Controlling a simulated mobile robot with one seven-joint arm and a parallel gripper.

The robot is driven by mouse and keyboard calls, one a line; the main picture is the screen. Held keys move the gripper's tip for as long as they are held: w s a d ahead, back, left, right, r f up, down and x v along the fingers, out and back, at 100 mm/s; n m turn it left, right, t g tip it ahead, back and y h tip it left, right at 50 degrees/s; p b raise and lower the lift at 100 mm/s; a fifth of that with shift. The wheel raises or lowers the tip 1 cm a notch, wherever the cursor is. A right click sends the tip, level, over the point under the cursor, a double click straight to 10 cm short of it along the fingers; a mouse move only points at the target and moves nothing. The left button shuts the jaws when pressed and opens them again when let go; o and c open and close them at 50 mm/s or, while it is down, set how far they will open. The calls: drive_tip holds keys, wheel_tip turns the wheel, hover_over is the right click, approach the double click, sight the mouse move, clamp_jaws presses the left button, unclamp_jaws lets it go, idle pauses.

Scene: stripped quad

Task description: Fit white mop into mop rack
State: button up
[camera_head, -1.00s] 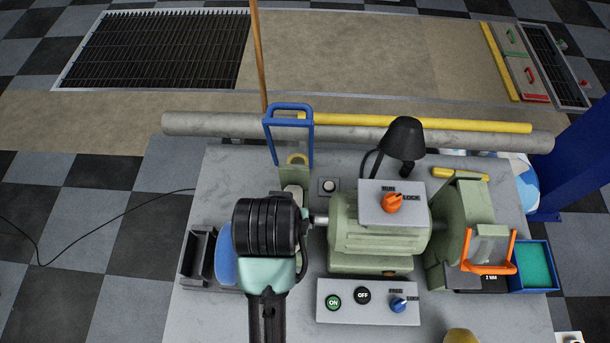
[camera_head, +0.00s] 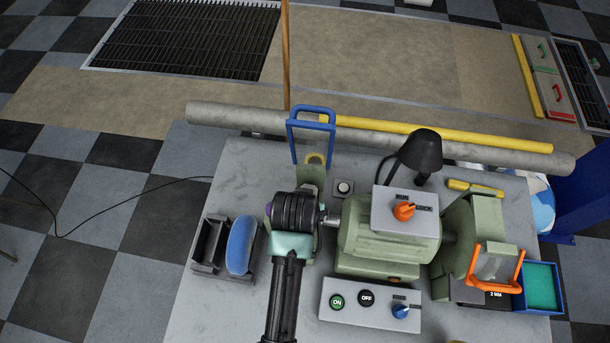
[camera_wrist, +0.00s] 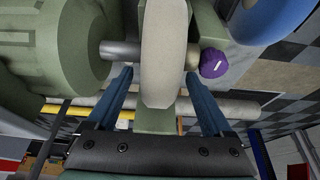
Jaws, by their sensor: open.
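The white mop (camera_wrist: 163,50) is a thick, pale wheel standing on edge on the spindle (camera_wrist: 122,50) of the green polishing machine (camera_head: 385,238). A purple knob (camera_wrist: 214,63) sits at the spindle's outer end. My gripper (camera_wrist: 160,78) is open, with one blue finger on each side of the mop; I cannot tell whether they touch it. In the head view my wrist (camera_head: 297,212) hides the mop. The black mop rack (camera_head: 205,268) stands on the bench left of my arm. A blue mop (camera_head: 241,245) is in its right part; its left slot looks empty.
A blue hoop-handled guard (camera_head: 313,110) rises behind my gripper. A black lamp (camera_head: 421,150) and a control panel (camera_head: 370,306) flank the machine. A blue tray (camera_head: 540,288) is at right. Bench surface between rack and arm is clear.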

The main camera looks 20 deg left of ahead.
drive_tip(key=x, duration=0.3)
drive_tip(key=shift+w, duration=0.2)
drive_tip(key=shift+c, duration=0.2)
clamp_jaws()
